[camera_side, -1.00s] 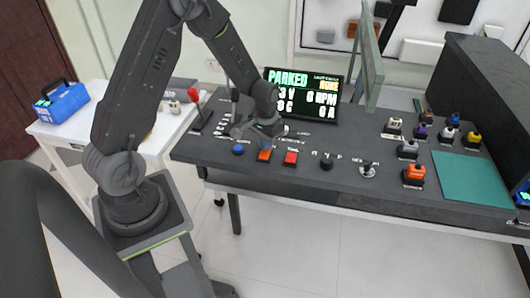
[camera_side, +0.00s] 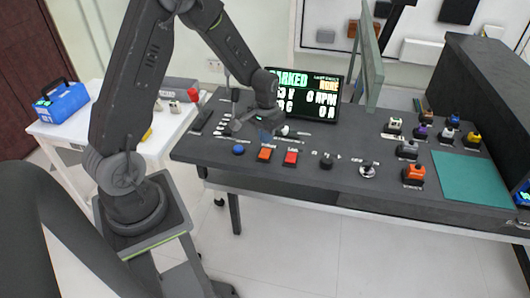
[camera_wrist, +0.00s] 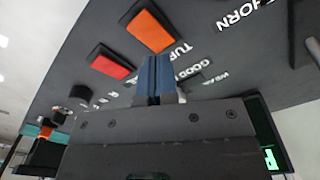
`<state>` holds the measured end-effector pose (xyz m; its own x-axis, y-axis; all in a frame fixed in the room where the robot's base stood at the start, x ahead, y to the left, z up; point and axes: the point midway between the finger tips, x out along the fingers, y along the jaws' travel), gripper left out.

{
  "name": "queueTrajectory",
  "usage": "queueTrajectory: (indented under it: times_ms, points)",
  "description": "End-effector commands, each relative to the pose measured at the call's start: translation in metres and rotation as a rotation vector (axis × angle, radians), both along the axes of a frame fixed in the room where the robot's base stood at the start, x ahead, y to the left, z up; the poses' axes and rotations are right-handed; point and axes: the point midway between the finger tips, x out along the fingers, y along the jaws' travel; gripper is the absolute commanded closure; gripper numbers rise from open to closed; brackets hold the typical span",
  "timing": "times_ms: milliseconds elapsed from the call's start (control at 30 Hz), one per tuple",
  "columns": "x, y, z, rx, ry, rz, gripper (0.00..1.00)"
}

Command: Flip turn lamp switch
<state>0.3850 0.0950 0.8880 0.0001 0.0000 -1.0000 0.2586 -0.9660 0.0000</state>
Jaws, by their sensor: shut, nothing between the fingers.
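The turn lamp switch looks to be the orange rocker (camera_side: 264,154) on the dark panel, with a label beginning "TUR" beside it in the wrist view (camera_wrist: 151,31). Which way it is tipped I cannot tell. My gripper (camera_side: 265,136) is just behind and above this rocker in the side view. In the wrist view my blue fingertips (camera_wrist: 155,62) are together and empty, close to the rocker's near edge and over its label. I cannot tell whether they touch the panel.
A red rocker (camera_side: 290,158) sits right beside the orange one, and a blue button (camera_side: 238,149) is on its left. A black knob (camera_side: 326,161) and a silver-based control (camera_side: 367,170) are farther right. A display screen (camera_side: 315,98) stands close behind my gripper.

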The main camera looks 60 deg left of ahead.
Motion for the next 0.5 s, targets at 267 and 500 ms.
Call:
queueTrajectory:
  times_ms: [267, 500]
  points:
    - [0.000, 0.000, 0.022, 0.001, -0.002, 0.000, 1.00]
    - [0.000, 0.000, 0.035, 0.000, -0.001, 0.000, 1.00]
